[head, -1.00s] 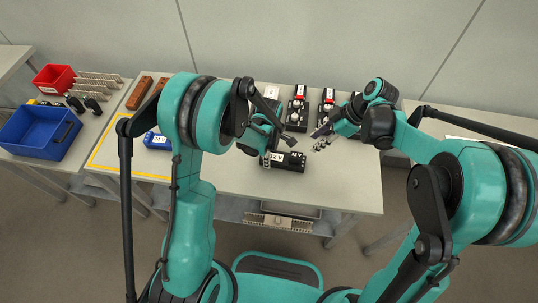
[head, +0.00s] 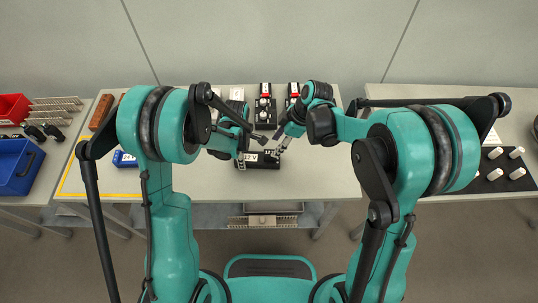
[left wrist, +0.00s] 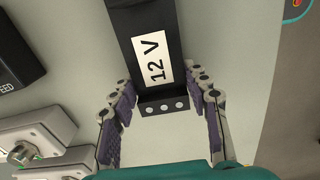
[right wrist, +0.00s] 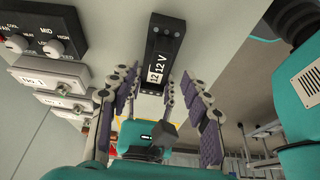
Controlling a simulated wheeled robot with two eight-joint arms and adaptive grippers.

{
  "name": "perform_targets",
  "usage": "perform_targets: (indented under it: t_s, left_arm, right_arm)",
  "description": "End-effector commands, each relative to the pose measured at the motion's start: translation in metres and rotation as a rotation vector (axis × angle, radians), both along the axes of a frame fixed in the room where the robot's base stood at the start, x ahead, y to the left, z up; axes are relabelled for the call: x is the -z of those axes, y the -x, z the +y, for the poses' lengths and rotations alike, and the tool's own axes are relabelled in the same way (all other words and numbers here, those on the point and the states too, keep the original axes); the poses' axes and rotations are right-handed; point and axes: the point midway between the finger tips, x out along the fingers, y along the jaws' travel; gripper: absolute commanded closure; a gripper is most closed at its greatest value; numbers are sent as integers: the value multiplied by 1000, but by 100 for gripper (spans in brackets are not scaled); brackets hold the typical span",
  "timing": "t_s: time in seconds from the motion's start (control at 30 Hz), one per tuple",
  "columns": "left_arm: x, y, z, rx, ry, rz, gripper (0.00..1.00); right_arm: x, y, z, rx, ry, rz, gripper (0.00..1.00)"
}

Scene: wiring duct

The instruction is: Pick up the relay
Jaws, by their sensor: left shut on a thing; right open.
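A black block labelled 12 V (head: 268,162) lies near the front edge of the table; no part is marked as a relay. My left gripper (head: 243,153) is at its left end. In the left wrist view the fingers (left wrist: 165,92) stand on both sides of the block's end (left wrist: 150,50), shut on it. My right gripper (head: 280,146) is open and empty, just right of and above the block. In the right wrist view its fingers (right wrist: 155,78) are spread, with the block (right wrist: 165,48) beyond and between them.
A blue box (head: 124,159) lies at the left inside a yellow outline. Black units with knobs (head: 265,112) stand behind the block. Red (head: 12,107) and blue bins (head: 18,168) are far left; a black board with white pegs (head: 505,168) is right.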

Motion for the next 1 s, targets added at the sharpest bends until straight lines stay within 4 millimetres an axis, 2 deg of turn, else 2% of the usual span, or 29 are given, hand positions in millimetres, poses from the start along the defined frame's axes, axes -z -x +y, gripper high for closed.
perform_targets:
  t_s: [0.17,0.47,0.77,0.93,1.0]
  left_arm:
    - [0,0,0,0,0,0,90]
    - [0,0,0,0,0,0,90]
    - [0,0,0,0,0,0,90]
    - [0,0,0,0,0,0,90]
    - [0,0,0,0,0,0,90]
  right_arm:
    - [13,0,4,0,0,0,52]
    - [53,1,17,-1,0,1,52]
    - [58,1,19,0,0,1,52]
    - [58,1,19,0,0,0,97]
    - [58,1,19,0,0,0,100]
